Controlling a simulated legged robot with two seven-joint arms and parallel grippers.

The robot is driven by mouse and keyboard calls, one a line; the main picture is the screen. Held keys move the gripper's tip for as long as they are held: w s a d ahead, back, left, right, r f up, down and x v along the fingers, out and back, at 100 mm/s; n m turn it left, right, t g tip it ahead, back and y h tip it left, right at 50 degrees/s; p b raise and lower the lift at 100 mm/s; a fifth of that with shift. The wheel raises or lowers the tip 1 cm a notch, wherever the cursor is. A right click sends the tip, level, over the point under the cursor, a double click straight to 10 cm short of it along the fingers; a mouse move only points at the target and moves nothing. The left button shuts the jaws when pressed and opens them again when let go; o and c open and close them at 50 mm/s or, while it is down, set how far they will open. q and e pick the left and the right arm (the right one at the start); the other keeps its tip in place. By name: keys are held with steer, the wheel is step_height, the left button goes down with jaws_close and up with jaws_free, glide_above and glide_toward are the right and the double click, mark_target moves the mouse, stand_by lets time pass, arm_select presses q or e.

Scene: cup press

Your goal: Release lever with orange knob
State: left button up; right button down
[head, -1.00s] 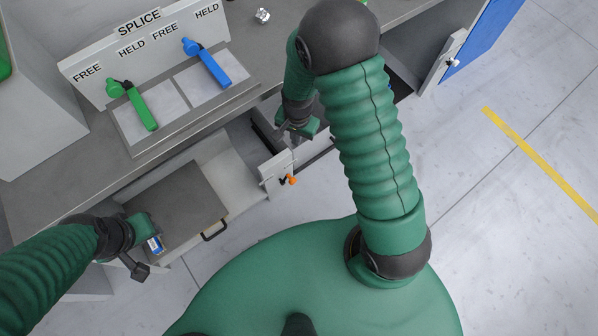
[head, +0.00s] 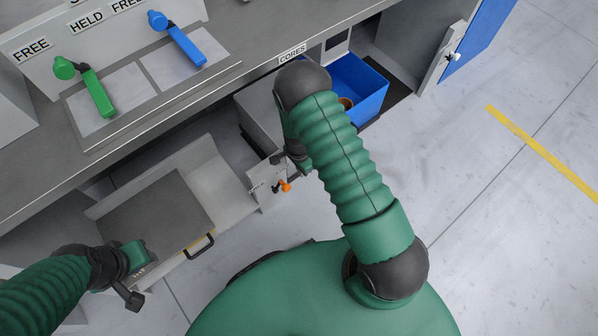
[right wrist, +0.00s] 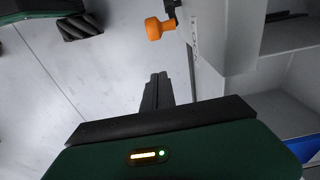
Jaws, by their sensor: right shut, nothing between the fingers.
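The orange knob (head: 286,187) sits on a short dark lever on the small grey panel (head: 266,185) below the bench edge. In the right wrist view the orange knob (right wrist: 154,28) shows at the top, with its dark lever joining the panel. My right gripper (right wrist: 157,90) is shut and empty, apart from the knob and below it in that view. In the head view the right arm's links hide most of the right gripper, just above the panel. My left gripper (head: 140,276) is at the lower left, beside the grey flat-topped drawer; its fingers are not clear.
A green-handled lever (head: 97,92) and a blue-handled lever (head: 180,42) stand on the bench top. A blue bin (head: 358,88) sits under the bench at the right. The grey drawer (head: 160,215) with a black handle sticks out at the left. Open floor lies to the right.

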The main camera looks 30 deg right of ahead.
step_height(320, 180, down, 7)
steer(key=b, duration=0.3)
steer(key=a+r, duration=0.1)
steer(key=a+r+b, duration=0.1)
steer(key=a, duration=0.1)
steer(key=shift+s+a, duration=0.15)
steer(key=shift+a, duration=0.05)
